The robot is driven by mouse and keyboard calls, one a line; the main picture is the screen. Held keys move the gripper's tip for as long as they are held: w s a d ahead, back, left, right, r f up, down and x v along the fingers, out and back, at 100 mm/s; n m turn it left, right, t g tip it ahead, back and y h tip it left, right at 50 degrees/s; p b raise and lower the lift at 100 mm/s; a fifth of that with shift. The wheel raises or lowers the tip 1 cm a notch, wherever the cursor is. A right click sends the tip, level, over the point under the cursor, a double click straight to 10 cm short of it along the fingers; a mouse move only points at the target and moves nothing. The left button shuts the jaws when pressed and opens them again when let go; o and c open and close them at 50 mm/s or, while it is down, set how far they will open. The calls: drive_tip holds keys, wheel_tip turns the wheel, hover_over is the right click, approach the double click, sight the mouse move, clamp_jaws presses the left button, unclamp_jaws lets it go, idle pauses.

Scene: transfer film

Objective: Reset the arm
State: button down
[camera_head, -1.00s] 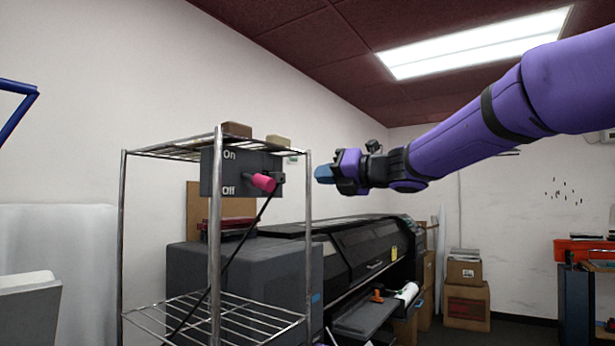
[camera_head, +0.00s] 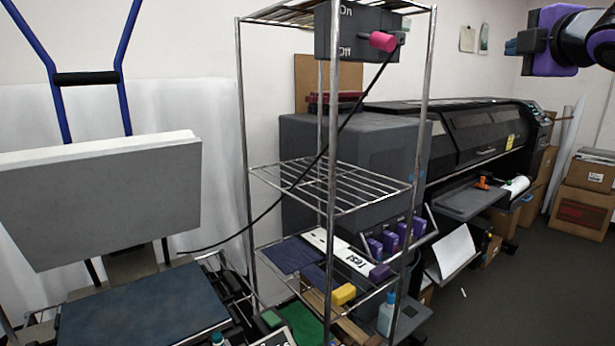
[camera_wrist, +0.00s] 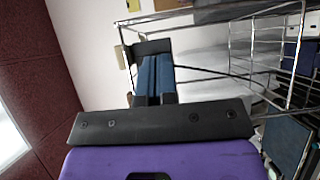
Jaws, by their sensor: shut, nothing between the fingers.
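My gripper (camera_head: 522,46) is at the top right of the head view, with its blue fingers pointing left. In the wrist view the blue fingers (camera_wrist: 153,78) lie side by side, shut and holding nothing. It is in the air, to the right of the wire rack and apart from it. My purple and black wrist shows behind the fingers, and the rest of the arm is out of the frame. The grey switch box (camera_head: 352,34) with "On" and "Off" marks and a pink-red knob (camera_head: 382,41) hangs at the rack's upper part.
A metal wire rack (camera_head: 330,180) stands in the middle, with a black cable hanging from the box. A heat press (camera_head: 100,200) with blue handles is at left. A large black printer (camera_head: 470,130) and cardboard boxes (camera_head: 590,190) are behind at right. Grey floor (camera_head: 520,290) is open at the lower right.

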drive_tip(key=s+a+f+m+g, duration=0.2)
drive_tip(key=s+f+m+g, duration=0.4)
drive_tip(key=s+f+m, duration=0.3)
drive_tip(key=s+a+f+m+g+h, duration=0.1)
drive_tip(key=s+a+f+m+g, duration=0.2)
drive_tip(key=s+f, duration=1.1)
drive_tip(key=m+g, duration=0.3)
drive_tip(key=m, duration=0.3)
drive_tip(key=shift+s+a+f+m, duration=0.2)
drive_tip(key=shift+s+f+m, duration=0.05)
drive_tip(key=shift+f+m, duration=0.15)
